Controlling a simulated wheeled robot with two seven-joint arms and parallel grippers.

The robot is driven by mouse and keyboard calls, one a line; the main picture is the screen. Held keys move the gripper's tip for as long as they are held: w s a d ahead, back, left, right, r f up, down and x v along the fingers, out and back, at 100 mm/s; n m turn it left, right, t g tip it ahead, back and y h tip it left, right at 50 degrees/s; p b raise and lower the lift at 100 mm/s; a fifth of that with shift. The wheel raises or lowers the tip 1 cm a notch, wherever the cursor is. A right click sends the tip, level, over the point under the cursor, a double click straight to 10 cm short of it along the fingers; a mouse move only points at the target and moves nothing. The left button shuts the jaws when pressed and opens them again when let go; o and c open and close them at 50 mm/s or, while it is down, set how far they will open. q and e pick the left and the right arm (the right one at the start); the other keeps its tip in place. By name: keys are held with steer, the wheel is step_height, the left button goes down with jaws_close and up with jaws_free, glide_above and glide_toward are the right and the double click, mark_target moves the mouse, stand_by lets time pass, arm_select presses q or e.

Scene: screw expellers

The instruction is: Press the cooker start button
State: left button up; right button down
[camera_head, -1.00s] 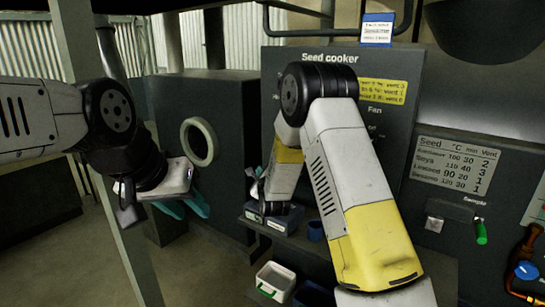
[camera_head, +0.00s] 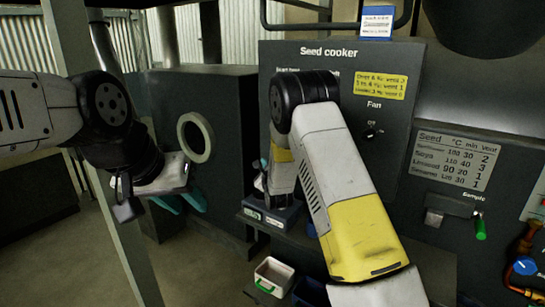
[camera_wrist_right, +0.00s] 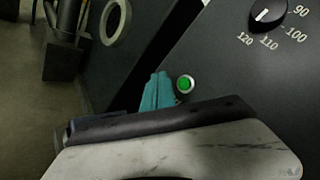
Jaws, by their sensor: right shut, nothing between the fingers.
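The green start button (camera_wrist_right: 185,84), in a pale ring, is on the dark panel of the seed cooker (camera_head: 390,150). In the head view my right arm hides the button. My right gripper (camera_wrist_right: 158,90) has its teal fingers together and empty, just left of the button in the wrist view. They look close to the panel, but I cannot tell whether they touch it. In the head view only a bit of that gripper (camera_head: 262,164) shows beside the wrist. My left gripper (camera_head: 181,202) is open and empty, its teal fingers apart, at the left away from the panel.
A dial (camera_wrist_right: 267,14) with temperature marks is up and right of the button. The fan knob (camera_head: 371,132) is right of my arm. A white tub (camera_head: 270,278) stands below. A round port (camera_head: 195,138) opens at the left. A metal post (camera_head: 118,240) stands near my left arm.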

steer(key=shift+w+d, duration=0.6)
steer(key=shift+w, duration=0.25)
steer(key=shift+w+d, duration=0.6)
steer(key=shift+w, duration=0.2)
stand_by(0.9)
steer(key=shift+w+d, duration=0.25)
steer(key=shift+w, duration=0.1)
steer(key=shift+w+d, duration=0.3)
steer(key=shift+w, duration=0.05)
stand_by(0.9)
steer(key=shift+s, duration=0.1)
steer(key=shift+s+a, duration=0.5)
steer(key=shift+s, duration=0.1)
steer(key=s+a, duration=0.1)
steer(key=s, duration=0.1)
steer(key=s+a, duration=0.2)
stand_by(0.5)
